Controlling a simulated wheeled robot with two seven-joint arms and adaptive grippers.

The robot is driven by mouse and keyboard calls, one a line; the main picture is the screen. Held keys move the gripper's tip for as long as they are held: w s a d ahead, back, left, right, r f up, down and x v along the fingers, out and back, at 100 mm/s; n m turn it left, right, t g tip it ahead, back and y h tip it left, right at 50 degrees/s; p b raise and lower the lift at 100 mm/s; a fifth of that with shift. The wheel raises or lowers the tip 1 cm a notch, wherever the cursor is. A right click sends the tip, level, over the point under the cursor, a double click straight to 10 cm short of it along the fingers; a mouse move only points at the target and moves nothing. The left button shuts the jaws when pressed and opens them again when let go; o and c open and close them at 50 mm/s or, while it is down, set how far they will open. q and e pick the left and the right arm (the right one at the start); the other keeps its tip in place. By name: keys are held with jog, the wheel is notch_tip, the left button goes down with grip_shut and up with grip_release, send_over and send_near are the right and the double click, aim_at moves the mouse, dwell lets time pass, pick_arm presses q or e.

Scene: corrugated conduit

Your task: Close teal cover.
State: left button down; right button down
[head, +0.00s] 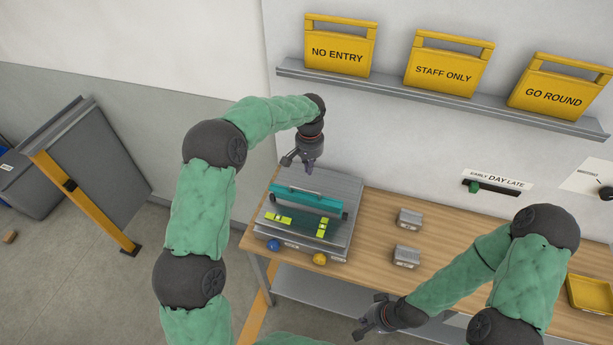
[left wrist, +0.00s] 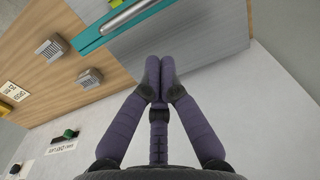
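The teal cover (head: 308,199) is a long narrow piece with a pale bar along it, across the middle of a grey metal unit (head: 345,185) on the table. Its exact tilt is hard to tell. In the left wrist view the teal cover (left wrist: 92,42) shows at the upper left, beside a bare grey plate. My left gripper (head: 309,170) is above the rear of the unit, behind the cover and apart from it. Its fingertips meet, with nothing between them (left wrist: 159,78). My right gripper (head: 364,326) is low in front of the table, away from the unit; its fingertips are unclear.
Yellow-green pieces (head: 323,228) lie on the unit before the cover. A blue knob (head: 273,244) and yellow knob (head: 320,259) are at its front. Two grey blocks (head: 409,218) and a yellow tray (head: 592,294) stand rightward. A sign shelf (head: 440,100) is on the wall.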

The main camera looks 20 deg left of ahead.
pick_arm(q)
jog(key=shift+s+a+f+p, duration=0.1)
jog(key=shift+s+f+p, duration=0.25)
jog(key=shift+s+f, duration=0.95)
jog(key=shift+s, duration=0.1)
